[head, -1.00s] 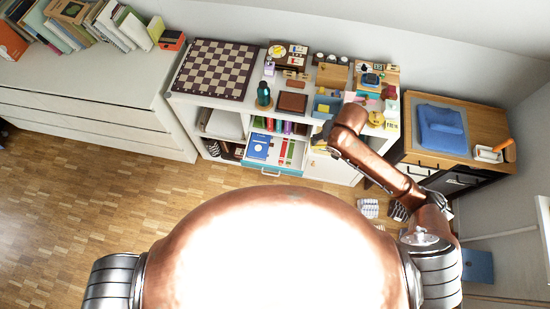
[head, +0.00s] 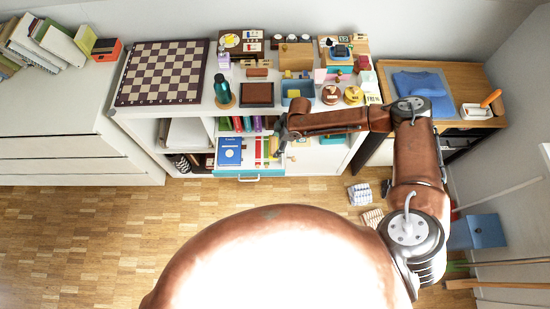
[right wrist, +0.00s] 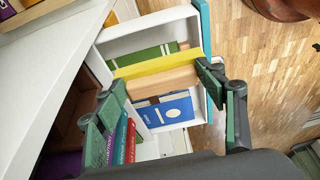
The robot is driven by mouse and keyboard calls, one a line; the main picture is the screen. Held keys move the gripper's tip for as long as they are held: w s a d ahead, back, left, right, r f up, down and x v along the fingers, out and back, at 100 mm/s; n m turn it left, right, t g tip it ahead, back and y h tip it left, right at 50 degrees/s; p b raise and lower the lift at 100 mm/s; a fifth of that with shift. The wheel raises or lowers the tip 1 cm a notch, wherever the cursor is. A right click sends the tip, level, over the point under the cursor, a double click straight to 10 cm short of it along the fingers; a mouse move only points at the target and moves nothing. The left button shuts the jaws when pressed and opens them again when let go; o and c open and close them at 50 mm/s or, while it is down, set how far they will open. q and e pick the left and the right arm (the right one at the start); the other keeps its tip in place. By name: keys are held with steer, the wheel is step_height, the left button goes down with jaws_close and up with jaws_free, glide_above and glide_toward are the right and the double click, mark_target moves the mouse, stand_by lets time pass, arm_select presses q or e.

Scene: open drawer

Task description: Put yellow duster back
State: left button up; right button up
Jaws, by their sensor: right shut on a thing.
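The yellow duster (right wrist: 160,65), a yellow strip on a pale wooden block, is held crosswise between the fingertips of my right gripper (right wrist: 160,80) in the right wrist view. In the head view my right gripper (head: 282,136) is above the right part of the open drawer (head: 249,174), and the duster is mostly hidden there. The drawer is white inside with a teal front. It holds a blue book (head: 229,152) and green and red items; the blue book also shows in the wrist view (right wrist: 172,112) below the duster. My left gripper is not in view.
The white cabinet top above the drawer carries a chessboard (head: 163,72), a teal bottle (head: 222,89), a brown box (head: 257,94) and a blue bin (head: 297,91). Upright binders (head: 248,124) stand on the shelf behind the drawer.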

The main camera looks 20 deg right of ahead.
steer(key=shift+w, duration=0.1)
step_height(320, 180, down, 6)
steer(key=shift+d+f+b, duration=0.1)
steer(key=shift+b, duration=0.75)
step_height(320, 180, down, 4)
steer(key=shift+r+b, duration=0.2)
steer(key=shift+b, duration=0.2)
steer(key=shift+r, duration=0.1)
steer(key=shift+f, duration=0.3)
steer(key=o, duration=1.5)
